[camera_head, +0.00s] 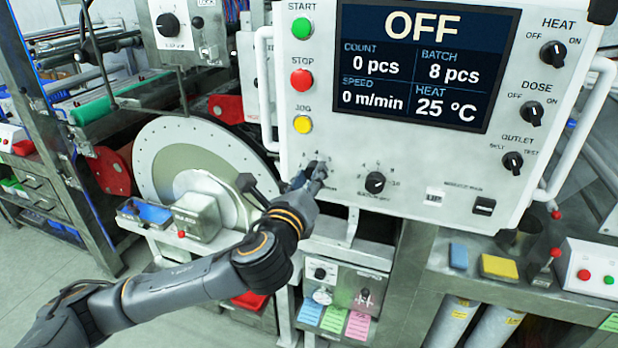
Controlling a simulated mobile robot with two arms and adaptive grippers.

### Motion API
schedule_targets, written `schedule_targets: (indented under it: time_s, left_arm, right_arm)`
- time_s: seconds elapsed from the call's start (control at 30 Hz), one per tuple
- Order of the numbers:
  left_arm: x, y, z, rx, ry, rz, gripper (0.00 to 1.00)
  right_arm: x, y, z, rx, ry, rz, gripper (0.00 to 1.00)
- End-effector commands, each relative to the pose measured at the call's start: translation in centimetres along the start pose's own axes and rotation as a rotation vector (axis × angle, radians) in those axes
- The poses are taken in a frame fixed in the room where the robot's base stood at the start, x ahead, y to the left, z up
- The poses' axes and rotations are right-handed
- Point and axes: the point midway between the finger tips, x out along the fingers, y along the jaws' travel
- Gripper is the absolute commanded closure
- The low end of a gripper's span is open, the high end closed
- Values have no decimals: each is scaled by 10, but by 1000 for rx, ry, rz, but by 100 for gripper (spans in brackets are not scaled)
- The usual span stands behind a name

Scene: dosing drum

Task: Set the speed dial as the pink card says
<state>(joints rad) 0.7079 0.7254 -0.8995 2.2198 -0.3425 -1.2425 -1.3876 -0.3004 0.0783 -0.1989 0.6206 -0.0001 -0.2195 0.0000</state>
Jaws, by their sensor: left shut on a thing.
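The grey control panel (345,160) faces me, its screen (425,62) reading OFF and speed 0 m/min. My left gripper (316,173) is at the panel's lower left, shut on a small dial there. The gripper hides most of that dial, its pointer and part of its scale, and its label is too small to read. A second black dial (375,182) is to its right, free of the gripper. The pink card (357,326) hangs below the panel at the right of a row of cards; its writing is too small to read. My right gripper is out of view.
Green, red and yellow buttons (303,78) line the panel's left side. Black switches (553,54) line its right side. White handles (588,125) stick out at both sides. A large pale disc (190,148) stands left of the panel. Sponges (499,267) lie on the right bench.

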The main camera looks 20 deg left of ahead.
Motion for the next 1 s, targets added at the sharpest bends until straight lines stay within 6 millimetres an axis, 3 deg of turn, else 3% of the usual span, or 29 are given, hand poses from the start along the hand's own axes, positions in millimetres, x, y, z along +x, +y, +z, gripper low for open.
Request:
schedule_targets:
  time_s: [1.0]
  left_arm:
    - [0,2,2,-971,57,10,98]
  right_arm:
    - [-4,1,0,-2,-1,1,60]
